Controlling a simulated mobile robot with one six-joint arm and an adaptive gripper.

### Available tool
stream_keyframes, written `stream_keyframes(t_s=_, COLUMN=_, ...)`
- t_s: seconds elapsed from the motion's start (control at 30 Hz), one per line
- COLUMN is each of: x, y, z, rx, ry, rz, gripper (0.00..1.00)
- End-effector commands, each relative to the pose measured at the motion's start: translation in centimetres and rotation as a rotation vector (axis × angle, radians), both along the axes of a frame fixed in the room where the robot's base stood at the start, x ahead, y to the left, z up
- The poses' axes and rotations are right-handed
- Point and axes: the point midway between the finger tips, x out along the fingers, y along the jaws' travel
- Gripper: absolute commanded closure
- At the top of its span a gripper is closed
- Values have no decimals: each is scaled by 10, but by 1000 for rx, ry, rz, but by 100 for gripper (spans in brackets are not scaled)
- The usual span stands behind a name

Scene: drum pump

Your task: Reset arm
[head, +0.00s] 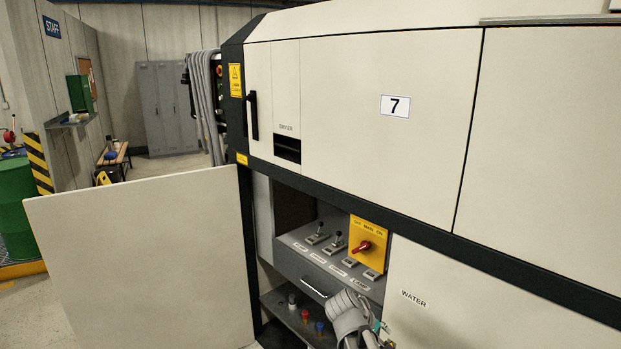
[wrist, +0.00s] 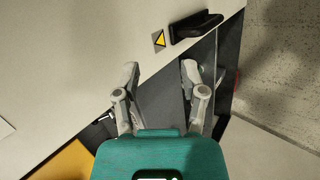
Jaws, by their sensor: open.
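My gripper (wrist: 160,72) is open in the wrist view, its two grey fingers spread with nothing between them. Its teal body fills the bottom of that view. Beyond the fingers are a pale machine panel (wrist: 80,60) and a dark grey recess. A black handle (wrist: 196,25) and a small yellow warning triangle (wrist: 159,39) lie just past the fingertips. In the head view, part of my grey arm shows low, in front of the machine's lower compartment; the fingers cannot be made out there.
The machine's lower door (head: 150,255) stands open to the left. The compartment has several levers, a yellow plate (head: 358,262) with a red rotary switch (head: 362,247), a drawer (head: 325,270) and a shelf with small coloured items. A green drum (head: 15,205) stands far left.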

Motion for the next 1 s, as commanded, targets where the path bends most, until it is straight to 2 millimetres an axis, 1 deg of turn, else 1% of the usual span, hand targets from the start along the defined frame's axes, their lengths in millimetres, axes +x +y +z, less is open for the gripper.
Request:
stream_keyframes(t_s=0.03, x=-12, y=-4, z=-6, rx=64, ry=5, rz=-50, gripper=46)
stream_keyframes(t_s=0.17, x=-35, y=-5, z=-21, rx=231, ry=18, rz=-177, gripper=46)
stream_keyframes(t_s=0.3, x=-59, y=-1, z=-32, rx=403, ry=38, rz=-312, gripper=46)
stream_keyframes(t_s=0.5, x=-81, y=7, z=-38, rx=587, ry=66, rz=-457, gripper=46)
stream_keyframes(t_s=0.7, x=-89, y=11, z=-38, rx=660, ry=82, rz=-515, gripper=46)
stream_keyframes(t_s=1.0, x=-89, y=12, z=-38, rx=665, ry=82, rz=-518, gripper=46)
